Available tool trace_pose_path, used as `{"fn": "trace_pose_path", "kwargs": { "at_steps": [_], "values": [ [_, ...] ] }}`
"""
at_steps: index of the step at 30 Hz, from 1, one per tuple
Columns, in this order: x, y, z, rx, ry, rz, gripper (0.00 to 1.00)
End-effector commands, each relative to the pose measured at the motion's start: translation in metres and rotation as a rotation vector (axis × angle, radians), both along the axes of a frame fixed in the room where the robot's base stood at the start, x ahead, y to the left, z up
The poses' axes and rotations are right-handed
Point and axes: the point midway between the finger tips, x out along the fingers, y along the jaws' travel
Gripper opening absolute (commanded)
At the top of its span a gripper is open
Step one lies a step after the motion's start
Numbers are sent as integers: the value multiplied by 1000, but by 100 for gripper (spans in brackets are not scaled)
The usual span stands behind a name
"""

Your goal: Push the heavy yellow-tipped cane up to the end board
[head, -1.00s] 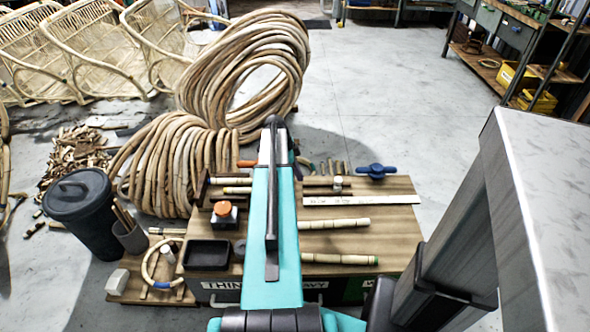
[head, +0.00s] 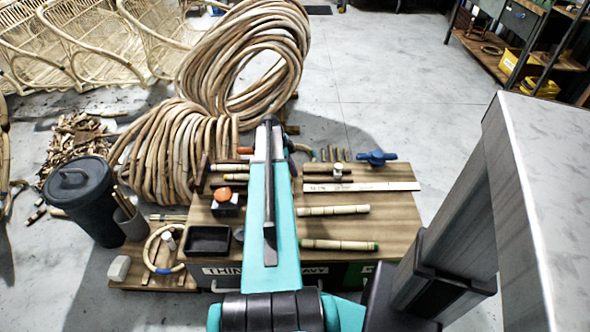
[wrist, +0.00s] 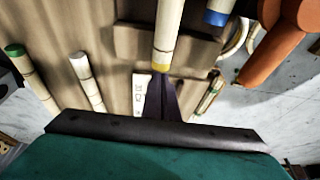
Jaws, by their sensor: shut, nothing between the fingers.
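In the wrist view a pale cane (wrist: 169,35) with a yellow tip (wrist: 160,67) points down toward my gripper (wrist: 160,80). My gripper is shut and empty, its fingertips at or very near the yellow tip; I cannot tell whether they touch. In the head view my arm hides the gripper and part of the bench's middle. Two pale cane pieces (head: 236,177) show left of my arm. A dark upright board (head: 203,170) stands at the bench's left end, near them; it looks like the end board.
A green-tipped cane (head: 335,244) and another cane (head: 333,210) lie on the bench right of my arm. A white ruler strip (head: 362,187) lies behind them. A black tray (head: 208,240) and an orange-topped item (head: 223,197) are at left. A blue-tipped cane (wrist: 218,12) and orange part (wrist: 282,40) are close by.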

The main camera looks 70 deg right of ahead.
Motion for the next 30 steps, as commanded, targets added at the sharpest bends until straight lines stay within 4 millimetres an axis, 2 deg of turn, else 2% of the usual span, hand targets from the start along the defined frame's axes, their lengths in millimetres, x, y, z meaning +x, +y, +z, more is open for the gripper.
{"fn": "trace_pose_path", "kwargs": {
  "at_steps": [8, 14, 22, 30],
  "values": [
    [4, 1, 0, 0, 0, 1, 0],
    [26, 9, 0, 0, 0, 4, 0],
    [70, 26, 0, 0, 0, 4, 0],
    [84, 32, 0, 1, -2, 1, 0]
  ]
}}
